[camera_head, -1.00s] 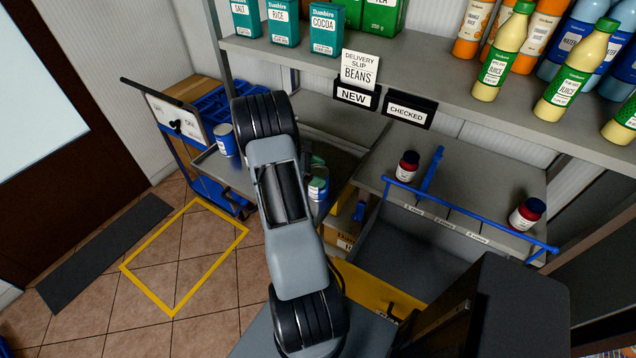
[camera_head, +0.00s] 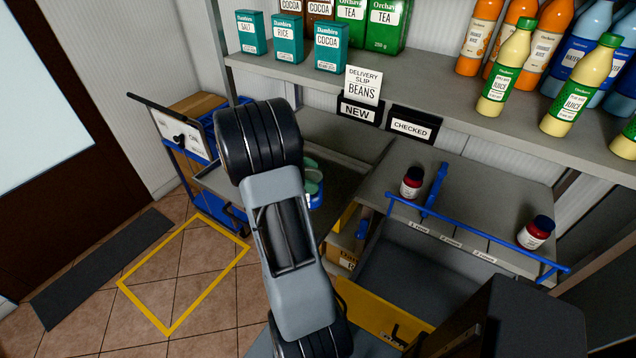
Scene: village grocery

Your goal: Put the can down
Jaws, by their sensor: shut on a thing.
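My arm hides most of my gripper (camera_head: 312,174). Only a green part of it shows just right of the arm. It is shut on a can (camera_head: 316,200), of which a small blue and white piece shows at the arm's edge. The can's underside is hidden, so I cannot tell whether it touches the grey surface (camera_head: 345,183) around it.
Two dark red jars (camera_head: 411,182) (camera_head: 536,233) stand by a blue rail (camera_head: 470,231) at right. A yellow floor outline (camera_head: 185,270) is empty.

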